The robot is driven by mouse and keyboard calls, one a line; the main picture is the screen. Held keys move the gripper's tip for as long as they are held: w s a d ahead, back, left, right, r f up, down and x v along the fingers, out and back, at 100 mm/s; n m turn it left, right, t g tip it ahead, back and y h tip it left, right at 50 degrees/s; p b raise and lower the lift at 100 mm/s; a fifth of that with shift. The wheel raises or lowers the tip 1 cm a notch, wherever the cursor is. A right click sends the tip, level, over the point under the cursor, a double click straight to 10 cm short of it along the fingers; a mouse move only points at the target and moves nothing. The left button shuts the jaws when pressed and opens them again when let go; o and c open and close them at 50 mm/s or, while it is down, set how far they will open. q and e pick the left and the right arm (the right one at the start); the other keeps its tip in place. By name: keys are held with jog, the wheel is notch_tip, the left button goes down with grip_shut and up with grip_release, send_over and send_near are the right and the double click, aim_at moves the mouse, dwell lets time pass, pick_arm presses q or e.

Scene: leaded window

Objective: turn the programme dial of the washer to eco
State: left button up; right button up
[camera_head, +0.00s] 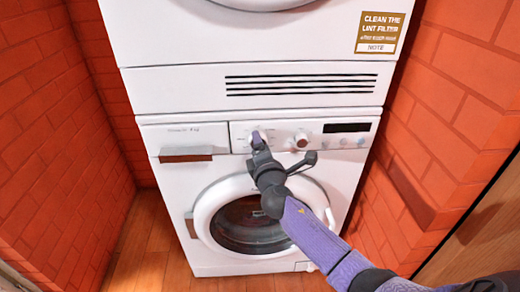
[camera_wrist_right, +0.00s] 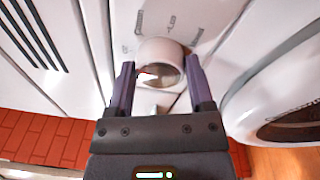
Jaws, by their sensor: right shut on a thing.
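The washer (camera_head: 180,220) is the lower white machine, with a control panel across its top. My right gripper (camera_head: 257,138) reaches the panel's left dial, which it mostly hides in the head view. In the right wrist view, the round pale dial (camera_wrist_right: 160,50) sits between the two fingers of my right gripper (camera_wrist_right: 160,68), which is shut on its sides. A small white and red mark shows on the dial's face. Labels are printed around it, too small and blurred to read. Which label the dial points to cannot be told. My left gripper is not in view.
A second knob (camera_head: 301,139), a dark display (camera_head: 347,128) and small buttons are on the panel to the right. The round door (camera_head: 212,205) is below, partly behind my right arm. A dryer (camera_head: 170,85) is stacked above. Brick walls (camera_head: 45,120) close in both sides.

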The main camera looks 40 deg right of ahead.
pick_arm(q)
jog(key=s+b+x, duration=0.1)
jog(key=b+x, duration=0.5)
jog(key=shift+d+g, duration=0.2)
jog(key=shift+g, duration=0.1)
pick_arm(e)
jog(key=shift+w+a+f+m+h, duration=0.1)
jog(key=shift+m+h, duration=0.25)
jog(key=shift+m, duration=2.4)
jog(key=shift+s+a+f+m+h, duration=0.1)
jog(key=shift+m+h, duration=0.3)
jog(key=shift+m, duration=2.3)
jog(key=shift+w+f+m+h, duration=0.1)
jog(key=shift+m+h, duration=0.25)
jog(key=shift+m, duration=2.4)
jog(key=o, duration=1.2)
jog(key=shift+o, duration=0.2)
